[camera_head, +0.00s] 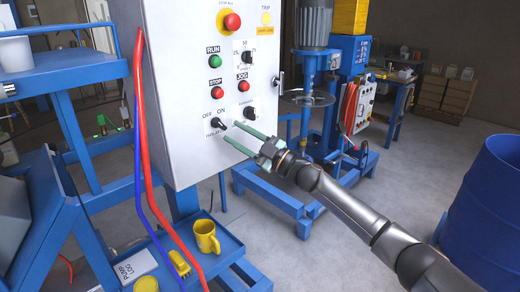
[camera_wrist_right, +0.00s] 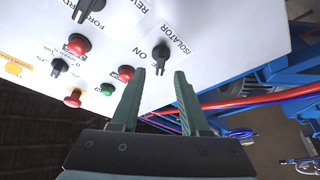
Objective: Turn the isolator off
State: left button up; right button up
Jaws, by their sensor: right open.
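The isolator knob (camera_head: 217,123) is a black rotary switch low on the white control panel, under the words OFF and ON. It also shows in the right wrist view (camera_wrist_right: 161,58), beside the printed words ON and ISOLATOR. I cannot tell for sure which word its pointer is at. My right gripper (camera_head: 230,132) is open and empty, its two green fingers reaching toward the panel just right of and below the knob. In the right wrist view, the knob shows between and just beyond the fingertips (camera_wrist_right: 159,74). Contact cannot be made out. My left gripper is out of view.
Above the knob are a green RUN button (camera_head: 214,60), red STOP and JOG buttons and a red emergency stop (camera_head: 232,22). Red and blue cables (camera_head: 143,130) run down the panel's left edge. A yellow mug (camera_head: 206,237) stands on the blue shelf below. A blue drum (camera_head: 487,205) is right.

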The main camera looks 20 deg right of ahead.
jog(key=b+v, duration=0.1)
jog(key=v, duration=0.7)
jog(key=shift+f, duration=0.1)
jog(key=s+a+f+m+g+h, duration=0.1)
jog(key=s+a+f+m+h, duration=0.2)
jog(key=f, duration=0.6)
jog(key=s+a+f+m+h, duration=0.25)
jog(key=s+f, duration=0.25)
jog(key=f, duration=0.4)
jog(key=s+a+f+m+g+h, duration=0.15)
jog(key=s+f+m, duration=0.25)
jog(key=f, duration=0.4)
jog(key=s+a+f+m+g+h, duration=0.1)
jog(key=s+f+m+g, duration=0.1)
jog(key=s+f, duration=0.5)
jog(key=s+a+f+m+g+h, duration=0.2)
jog(key=s+f+g, duration=0.2)
jog(key=s+f, duration=0.4)
jog(key=s, duration=0.6)
jog(key=shift+s+a+p, duration=0.2)
jog(key=shift+a+p, duration=0.1)
jog(key=shift+a, duration=0.05)
jog(key=shift+f, duration=0.15)
jog(key=shift+c, duration=0.2)
